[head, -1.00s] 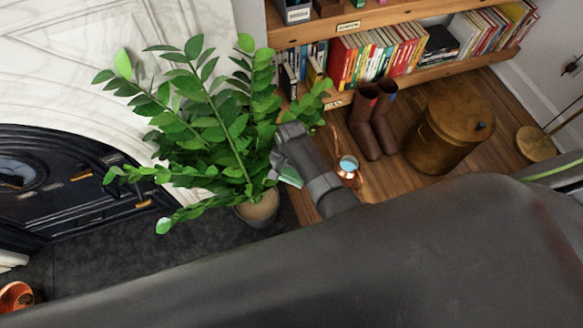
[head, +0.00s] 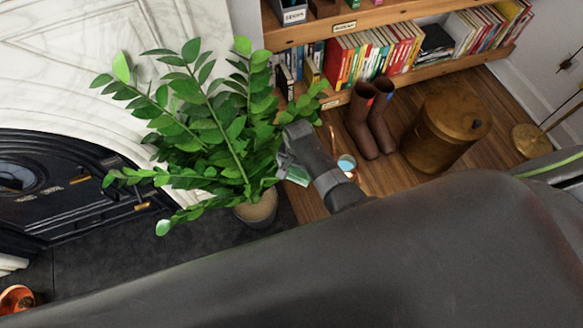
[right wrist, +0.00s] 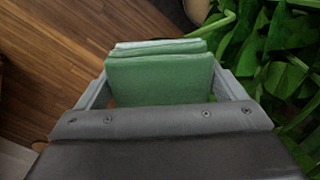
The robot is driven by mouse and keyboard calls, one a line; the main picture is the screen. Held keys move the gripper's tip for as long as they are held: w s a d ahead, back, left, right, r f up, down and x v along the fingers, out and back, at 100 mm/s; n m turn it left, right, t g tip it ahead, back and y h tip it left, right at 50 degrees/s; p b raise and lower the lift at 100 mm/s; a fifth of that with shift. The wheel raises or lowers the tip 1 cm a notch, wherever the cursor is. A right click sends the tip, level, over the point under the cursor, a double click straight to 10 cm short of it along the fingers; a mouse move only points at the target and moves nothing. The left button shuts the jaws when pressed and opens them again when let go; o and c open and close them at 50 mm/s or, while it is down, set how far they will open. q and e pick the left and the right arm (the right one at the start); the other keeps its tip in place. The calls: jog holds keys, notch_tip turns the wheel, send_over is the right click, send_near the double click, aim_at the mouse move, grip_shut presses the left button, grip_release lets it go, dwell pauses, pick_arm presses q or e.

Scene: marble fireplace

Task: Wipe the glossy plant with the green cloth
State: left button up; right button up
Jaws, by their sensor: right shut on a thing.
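The glossy plant (head: 205,125) stands in a pot (head: 258,208) on the dark hearth, its green leafy stems spreading over the pot. Its leaves also fill the right side of the right wrist view (right wrist: 270,50). My right gripper (head: 290,172) is at the plant's right side, close to the lower leaves; whether it touches them I cannot tell. It is shut on the folded green cloth (right wrist: 160,78), which sits between the fingers in the right wrist view. Only a pale green bit of the cloth shows in the head view (head: 298,175). My left gripper is not in view.
A black fireplace insert (head: 60,190) in white marble is at the left. A bookshelf (head: 420,70), brown boots (head: 372,125), a round wooden bin (head: 447,130) and a copper item (head: 346,163) are to the right. Wooden floor lies between them.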

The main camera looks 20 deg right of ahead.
jog(key=shift+d+f+p, duration=0.15)
jog(key=shift+d+p, duration=0.75)
jog(key=shift+d, duration=2.5)
jog(key=shift+p, duration=0.3)
jog(key=shift+a+p, duration=0.4)
jog(key=shift+a, duration=4.35)
notch_tip(320, 180, up, 5)
jog(key=p, duration=0.5)
jog(key=shift+r+p, duration=0.65)
jog(key=shift+p, duration=0.15)
